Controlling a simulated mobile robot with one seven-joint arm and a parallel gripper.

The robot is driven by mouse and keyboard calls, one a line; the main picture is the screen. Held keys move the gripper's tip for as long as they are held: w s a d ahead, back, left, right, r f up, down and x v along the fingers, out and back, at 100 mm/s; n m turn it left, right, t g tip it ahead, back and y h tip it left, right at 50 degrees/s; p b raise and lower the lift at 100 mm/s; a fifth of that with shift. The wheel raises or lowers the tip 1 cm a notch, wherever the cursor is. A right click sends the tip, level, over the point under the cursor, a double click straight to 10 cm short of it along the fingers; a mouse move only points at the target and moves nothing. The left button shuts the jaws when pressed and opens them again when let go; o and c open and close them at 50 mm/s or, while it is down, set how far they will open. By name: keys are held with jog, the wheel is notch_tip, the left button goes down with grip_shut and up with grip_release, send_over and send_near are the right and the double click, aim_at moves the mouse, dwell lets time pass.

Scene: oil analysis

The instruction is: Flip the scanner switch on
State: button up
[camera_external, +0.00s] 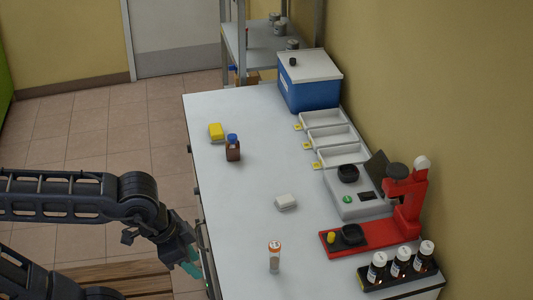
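A light grey device (372,207), which looks like the scanner, stands at the right of the table against the wall. It has a round black part (348,173), a small dark panel (367,196), a raised black flap (377,164) and a green button or switch (347,199) on its front. Whether the switch is on or off is too small to tell. My gripper (190,268) points down at the table's left edge, well apart from the device. Its teal fingertips are partly visible, and I cannot tell whether they are open.
A red stand (408,205) adjoins the device on the right. A black rack (408,276) holds three dark bottles. An orange-capped vial (274,258), white block (286,202), brown bottle (233,151) and yellow sponge (216,132) sit on the table (235,215). White trays (330,138) and a blue cooler (308,93) stand behind.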

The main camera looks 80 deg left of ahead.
jog(key=shift+w+a+r, duration=0.1)
jog(key=shift+w+r, duration=0.1)
jog(key=shift+w, duration=0.1)
grip_shut()
jog(key=w+a+r, duration=0.2)
jog(key=w+r, duration=0.1)
jog(key=w, duration=0.5)
jog(key=w+a+r, duration=0.2)
jog(key=w+r, duration=0.1)
jog(key=w, duration=0.5)
jog(key=w+a+g, duration=0.1)
jog(key=w+a, duration=0.4)
jog(key=w, duration=0.4)
jog(key=w+a, duration=0.5)
jog(key=w, duration=0.3)
jog(key=w+a+f, duration=0.9)
jog(key=w+a, duration=0.1)
jog(key=a, duration=0.3)
jog(key=w+a+f, duration=1)
jog(key=w+a, duration=0.1)
jog(key=a, duration=0.1)
jog(key=shift+w+a+g, duration=0.15)
jog(key=shift+a+g, duration=0.2)
jog(key=shift+g, duration=0.05)
jog(key=shift+f, duration=0.1)
